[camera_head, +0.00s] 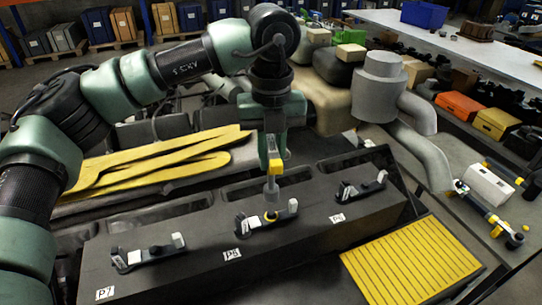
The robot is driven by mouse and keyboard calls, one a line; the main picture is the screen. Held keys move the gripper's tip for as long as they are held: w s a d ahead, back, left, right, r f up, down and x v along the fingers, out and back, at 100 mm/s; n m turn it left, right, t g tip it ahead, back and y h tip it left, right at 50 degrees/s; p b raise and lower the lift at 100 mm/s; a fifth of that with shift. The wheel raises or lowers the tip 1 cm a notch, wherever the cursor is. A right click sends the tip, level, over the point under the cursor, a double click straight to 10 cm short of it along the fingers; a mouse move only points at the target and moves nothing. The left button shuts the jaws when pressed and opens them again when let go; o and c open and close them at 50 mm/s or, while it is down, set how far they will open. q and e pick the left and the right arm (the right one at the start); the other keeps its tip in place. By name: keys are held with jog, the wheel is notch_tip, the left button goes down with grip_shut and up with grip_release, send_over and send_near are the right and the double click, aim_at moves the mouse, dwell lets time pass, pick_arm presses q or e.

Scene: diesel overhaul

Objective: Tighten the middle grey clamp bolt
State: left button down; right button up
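The dark engine block (190,262) carries a row of three small clamps. The middle clamp (245,226), by a tag that seems to read P8, has white end pieces and a yellow ring. Its grey bolt is mostly hidden under the tool. My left gripper (271,153) hangs above this clamp and appears shut on an upright grey tool with a yellow part (275,161). The tool's lower end (271,196) is at the clamp's bolt; I cannot tell whether it is fully seated. My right gripper is not in view.
Two similar clamps flank it, the left clamp (148,253) and right clamp (361,188). A yellow ribbed mat (411,262) lies at the front right. A large grey pipe part (379,92) stands behind right. The right bench holds a white box (488,185) and a long tool (487,209).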

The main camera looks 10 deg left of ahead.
aim_at(272, 188)
pick_arm(q)
jog(key=n+b, duration=0.1)
jog(key=n, duration=0.1)
jog(key=f+n+b, duration=0.1)
jog(key=n+b, duration=0.1)
jog(key=n, duration=0.1)
jog(key=n+b, duration=0.2)
jog(key=n, duration=0.1)
jog(key=shift+w+f, duration=0.1)
jog(key=shift+f, duration=0.3)
notch_tip(272, 188, down, 2)
jog(key=shift+n+b, duration=0.3)
jog(key=shift+b, duration=0.7)
jog(key=shift+f, duration=0.4)
jog(key=shift+r, duration=0.1)
jog(key=shift+b, duration=0.3)
